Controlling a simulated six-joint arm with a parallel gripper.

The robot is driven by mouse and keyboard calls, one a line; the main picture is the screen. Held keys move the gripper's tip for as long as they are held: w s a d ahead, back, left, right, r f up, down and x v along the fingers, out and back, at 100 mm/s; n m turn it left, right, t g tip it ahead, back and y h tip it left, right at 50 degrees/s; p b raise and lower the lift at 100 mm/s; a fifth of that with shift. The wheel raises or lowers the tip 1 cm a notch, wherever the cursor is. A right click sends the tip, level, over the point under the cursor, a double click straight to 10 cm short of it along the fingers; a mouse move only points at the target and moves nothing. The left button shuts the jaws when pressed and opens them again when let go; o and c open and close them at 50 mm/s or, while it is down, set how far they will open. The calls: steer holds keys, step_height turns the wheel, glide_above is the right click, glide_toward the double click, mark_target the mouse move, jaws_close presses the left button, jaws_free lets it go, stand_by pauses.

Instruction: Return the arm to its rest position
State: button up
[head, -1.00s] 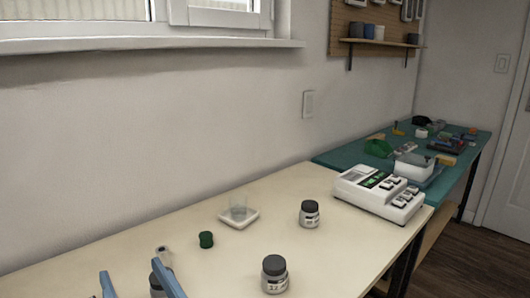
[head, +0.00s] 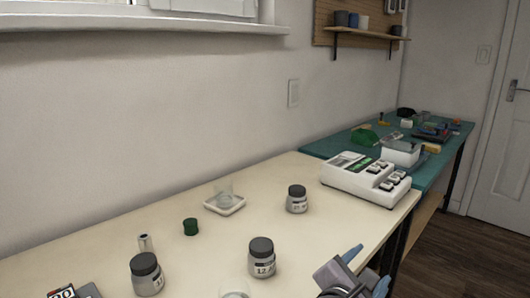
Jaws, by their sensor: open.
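My gripper (head: 367,271) shows at the bottom right, over the front edge of the cream table. Its two blue fingers stand apart with nothing visible between them. The wrist is partly cut off by the bottom of the picture. No object touches the fingers as far as I can see. The nearest thing to it is a grey-lidded jar (head: 262,259) standing upright to its left.
Other grey-lidded jars stand at the left (head: 147,276) and centre (head: 297,200). A green cap (head: 190,227), a glass beaker in a white dish (head: 225,206) and a white keyed device (head: 366,181) share the cream table (head: 90,236). A teal bench (head: 325,148) lies beyond.

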steer(key=s+d+f+m+g+y+p, duration=0.15)
steer(key=s+d+f+m+g, duration=0.25)
steer(key=s+f+m+g, duration=0.75)
steer(key=s+a+f+m+y, duration=0.6)
steer(key=a+f+m+y, duration=0.2)
steer(key=a+f+m, duration=0.2)
step_height(320, 180, up, 55)
steer(key=p, duration=5.5)
steer(key=shift+s+a+r+p, duration=0.15)
steer(key=shift+a+r+p, duration=0.05)
steer(key=shift+a+p, duration=0.2)
steer(key=shift+o, duration=1)
steer(key=shift+f, duration=0.1)
